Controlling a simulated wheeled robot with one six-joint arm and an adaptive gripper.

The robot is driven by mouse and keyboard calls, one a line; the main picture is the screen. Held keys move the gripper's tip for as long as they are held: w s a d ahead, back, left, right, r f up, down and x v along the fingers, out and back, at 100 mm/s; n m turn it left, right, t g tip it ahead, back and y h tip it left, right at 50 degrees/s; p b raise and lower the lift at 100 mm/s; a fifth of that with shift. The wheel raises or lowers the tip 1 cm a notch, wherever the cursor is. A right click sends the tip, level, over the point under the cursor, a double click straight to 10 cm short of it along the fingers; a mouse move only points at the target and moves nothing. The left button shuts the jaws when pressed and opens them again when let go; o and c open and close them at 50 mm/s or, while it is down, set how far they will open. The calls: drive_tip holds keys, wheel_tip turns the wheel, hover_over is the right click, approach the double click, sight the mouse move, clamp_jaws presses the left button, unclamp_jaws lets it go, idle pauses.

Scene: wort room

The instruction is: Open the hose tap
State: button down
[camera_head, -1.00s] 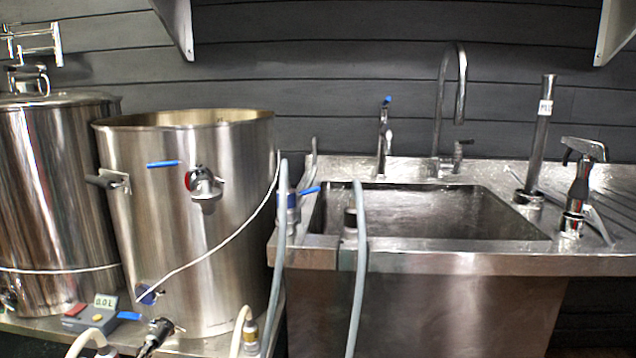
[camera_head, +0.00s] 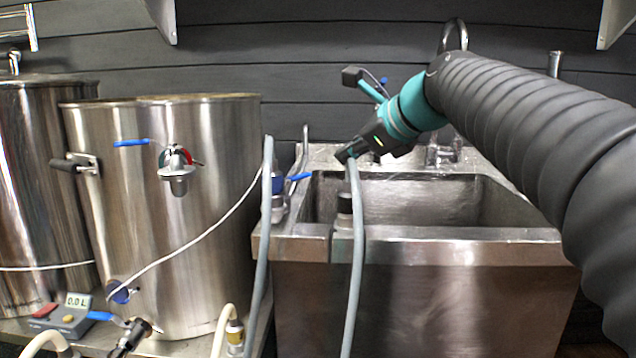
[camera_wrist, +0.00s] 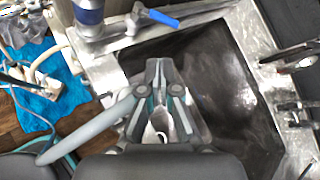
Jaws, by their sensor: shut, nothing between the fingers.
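The tap with a blue lever (camera_head: 299,177) and a blue body (camera_head: 278,185) stands at the left rim of the steel sink. I take it for the hose tap; a grey hose (camera_head: 266,230) runs down beside it. In the wrist view the blue lever (camera_wrist: 158,17) points to the right from the tap body (camera_wrist: 88,12), ahead of my gripper. My gripper (camera_head: 343,156) is over the sink's left part, right of the lever and apart from it. In the wrist view its fingers (camera_wrist: 157,64) are together and empty.
A second grey hose (camera_head: 357,270) hangs over the sink front, close below my gripper. The sink basin (camera_head: 420,200) is empty. Faucets stand behind the sink.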

sight(300, 177)
drive_tip(key=w+a+f+m, duration=0.2)
drive_tip(key=w+a+f, duration=0.1)
drive_tip(key=w, duration=0.2)
drive_tip(key=w+a+f+m+g+y+b, duration=0.1)
drive_tip(key=w+a+f+m, duration=0.1)
drive_tip(key=w+a+f, duration=0.1)
drive_tip(key=shift+w+f+m+y+b, duration=0.3)
drive_tip(key=shift+w+f, duration=0.15)
drive_tip(key=shift+w, duration=0.7)
